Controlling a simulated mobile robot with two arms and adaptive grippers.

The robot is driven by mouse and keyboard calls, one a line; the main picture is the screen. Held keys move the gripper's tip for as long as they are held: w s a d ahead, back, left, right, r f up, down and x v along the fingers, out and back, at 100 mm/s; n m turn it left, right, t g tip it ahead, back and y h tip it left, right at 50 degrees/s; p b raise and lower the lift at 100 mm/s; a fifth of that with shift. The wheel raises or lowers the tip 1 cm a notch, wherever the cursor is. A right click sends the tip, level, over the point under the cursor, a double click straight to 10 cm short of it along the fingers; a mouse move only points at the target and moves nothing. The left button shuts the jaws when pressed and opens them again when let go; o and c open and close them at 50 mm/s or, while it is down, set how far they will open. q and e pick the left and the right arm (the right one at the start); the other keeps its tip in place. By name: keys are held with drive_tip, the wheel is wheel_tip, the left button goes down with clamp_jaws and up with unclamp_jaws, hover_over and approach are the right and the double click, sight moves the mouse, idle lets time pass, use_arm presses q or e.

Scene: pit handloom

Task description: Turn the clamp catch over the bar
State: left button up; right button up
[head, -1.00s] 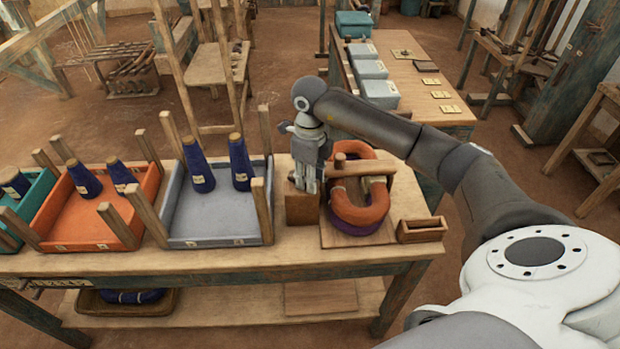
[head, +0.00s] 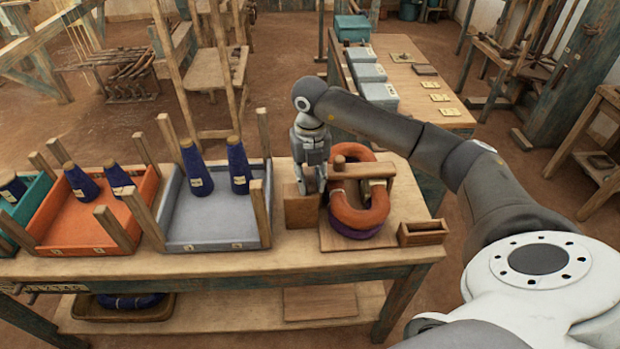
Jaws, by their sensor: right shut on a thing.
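The clamp has a wooden bar (head: 363,171) lying across an orange yarn hank (head: 352,214), with a purple hank (head: 357,233) beneath. A wooden block (head: 300,210) stands at the clamp's left. My right gripper (head: 312,186) points down over this block, at the bar's left end. It is shut on what seems to be the clamp catch, which the fingers mostly hide. I cannot tell whether the catch lies over the bar. My left gripper is not in view.
A small open wooden box (head: 423,232) sits right of the clamp's board (head: 330,240). Grey (head: 215,225), orange (head: 75,235) and teal trays with blue cones and upright wooden posts stand to the left on the bench (head: 250,264). A back table (head: 405,72) holds grey boxes.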

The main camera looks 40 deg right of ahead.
sight(311, 181)
drive_tip(key=shift+m, duration=0.9)
drive_tip(key=o, duration=1)
wheel_tip(311, 181, up, 12)
idle(0.4)
